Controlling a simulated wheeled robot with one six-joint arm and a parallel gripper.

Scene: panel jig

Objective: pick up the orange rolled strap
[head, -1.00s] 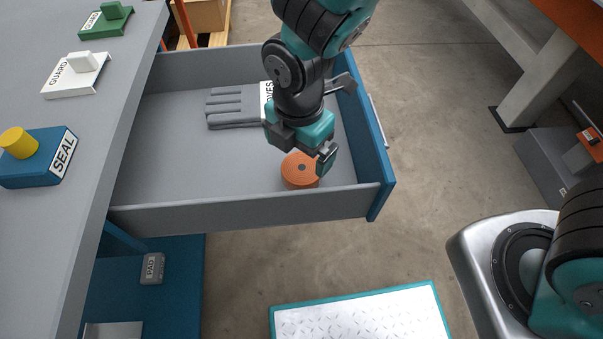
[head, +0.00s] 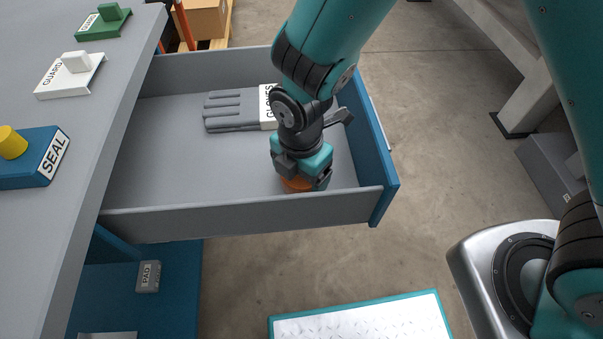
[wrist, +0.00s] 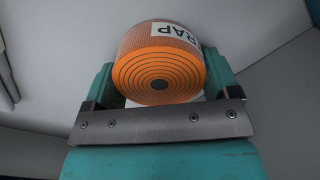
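The orange rolled strap (head: 297,184) sits on the floor of the open drawer (head: 150,160), near its front right corner. In the wrist view the strap (wrist: 160,72) shows its coiled end and a white label reading "RAP". My gripper (head: 303,182) is down over the strap and hides most of it in the head view. In the wrist view the fingers of my gripper (wrist: 158,85) stand one on each side of the roll. The fingers are apart with the strap between them; whether both press on it is hard to tell.
Grey gloves (head: 235,110) with a white label lie in the drawer behind my gripper. The drawer's near wall (head: 240,215) and blue front (head: 372,150) rise close by. A worktop (head: 60,120) at left holds a blue SEAL block (head: 35,160).

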